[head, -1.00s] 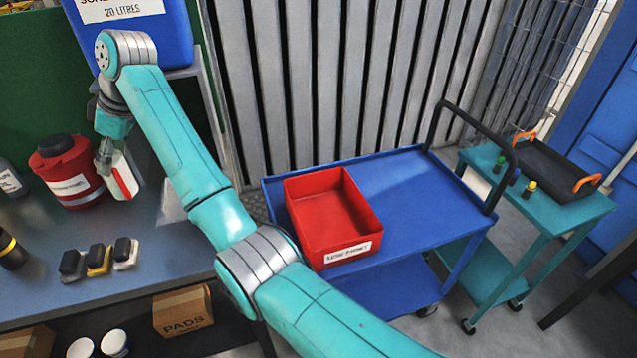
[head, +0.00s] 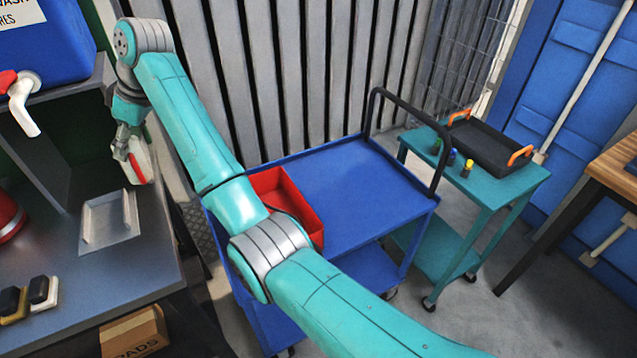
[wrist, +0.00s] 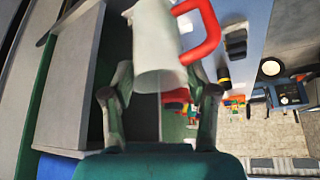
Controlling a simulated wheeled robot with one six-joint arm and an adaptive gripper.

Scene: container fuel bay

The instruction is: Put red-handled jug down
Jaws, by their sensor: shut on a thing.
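My gripper (head: 128,150) is shut on the red-handled jug (head: 140,165) and holds it above the grey workbench (head: 75,280), near its right end. In the wrist view the white jug (wrist: 157,45) sits between the fingers of my gripper (wrist: 158,92), with its red handle (wrist: 210,30) to the upper right. In the head view the jug is small and partly hidden by the fingers.
A shallow grey tray (head: 108,238) lies on the bench below the jug. A blue drum with a white tap (head: 24,108) stands at left. A blue trolley (head: 350,190) with a red bin (head: 300,200) stands right of the bench. A teal cart (head: 500,188) carries a black tray (head: 488,148).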

